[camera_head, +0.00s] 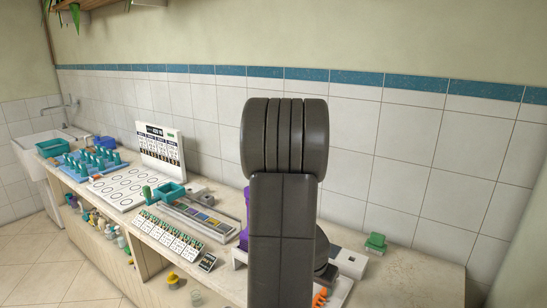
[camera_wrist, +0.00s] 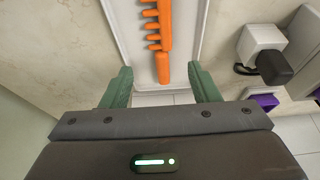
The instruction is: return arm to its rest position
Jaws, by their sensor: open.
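My gripper (camera_wrist: 162,88) shows in the wrist view with its two green fingers spread wide and nothing between them. An orange comb-like thing (camera_wrist: 164,30) lies in a white tray (camera_wrist: 118,20) beyond the fingertips, and its near end points toward the gap between them. In the head view my dark arm stands upright in the middle and hides part of the counter. The gripper itself is hidden there. A bit of orange (camera_head: 320,298) shows beside the arm's lower right.
The counter (camera_head: 400,275) runs along a tiled wall. A green block (camera_head: 376,242) stands at right. A white-and-black block (camera_wrist: 262,42) is right of the tray.

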